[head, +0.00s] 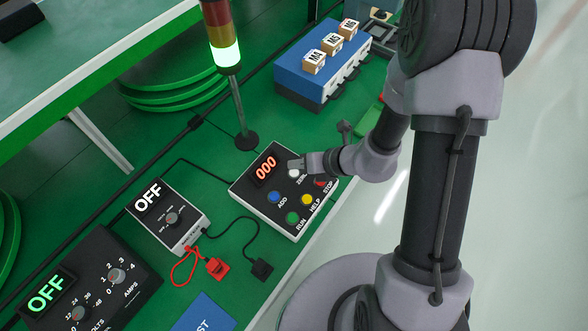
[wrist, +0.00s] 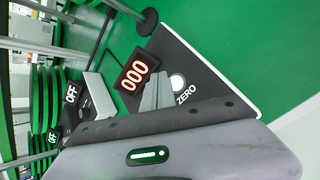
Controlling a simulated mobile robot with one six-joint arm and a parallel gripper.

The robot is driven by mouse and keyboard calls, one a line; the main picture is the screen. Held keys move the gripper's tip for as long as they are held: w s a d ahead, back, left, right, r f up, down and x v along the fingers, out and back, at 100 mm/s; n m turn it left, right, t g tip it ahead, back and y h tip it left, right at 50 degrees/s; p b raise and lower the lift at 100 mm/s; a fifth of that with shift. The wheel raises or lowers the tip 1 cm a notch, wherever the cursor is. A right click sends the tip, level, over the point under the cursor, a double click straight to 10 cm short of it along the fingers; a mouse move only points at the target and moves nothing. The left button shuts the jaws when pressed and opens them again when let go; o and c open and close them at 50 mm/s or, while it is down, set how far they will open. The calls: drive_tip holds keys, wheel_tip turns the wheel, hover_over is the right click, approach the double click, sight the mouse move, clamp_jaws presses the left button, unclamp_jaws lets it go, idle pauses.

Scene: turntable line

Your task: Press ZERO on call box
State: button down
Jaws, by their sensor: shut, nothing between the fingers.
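The call box (head: 250,190) is a black-topped box with white sides on the green bench. Its red display (head: 264,170) reads 000. The white ZERO button (head: 294,173) is beside the display; it also shows in the wrist view (wrist: 178,83) with its ZERO label. The blue ADD (head: 273,197), yellow HELP (head: 306,199), green RUN (head: 292,218) and red STOP (head: 320,183) buttons are on the same top. My gripper (head: 296,164) is shut and empty, its tips right by the ZERO button. In the wrist view the fingers (wrist: 156,92) lie beside the button; whether they touch it cannot be told.
A lamp tower (head: 228,55) lit green stands behind the box. A meter (head: 168,215) reading OFF with red and black leads is to the left, and a power supply (head: 90,280) beyond it. A blue case (head: 310,85) bearing labelled blocks is at the back.

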sight(297, 174)
wheel_tip(297, 174, up, 4)
drive_tip(key=p, duration=0.3)
drive_tip(key=shift+r, duration=0.25)
drive_tip(key=shift+f, duration=0.1)
drive_tip(key=shift+r, duration=0.2)
drive_tip(key=s+a+r+n+g+b, duration=0.1)
drive_tip(key=s+r+n, duration=0.4)
drive_tip(key=r+n, duration=0.45)
drive_tip(key=s+a+r+n+g+b, duration=0.1)
drive_tip(key=s+r+n, duration=0.4)
drive_tip(key=r+n, duration=0.45)
drive_tip(key=s+d+r+n+t+h, duration=0.1)
drive_tip(key=s+d+r+n+h, duration=0.1)
drive_tip(key=s+d+n+h, duration=0.1)
drive_tip(key=s+d+r+n+t+h, duration=0.2)
drive_tip(key=s+d+n, duration=0.1)
drive_tip(key=d+n, duration=0.3)
drive_tip(key=shift+s+d+r+n+h+b, duration=0.3)
drive_tip(key=shift+s+n+h+b, duration=0.1)
drive_tip(key=shift+n+b, duration=0.1)
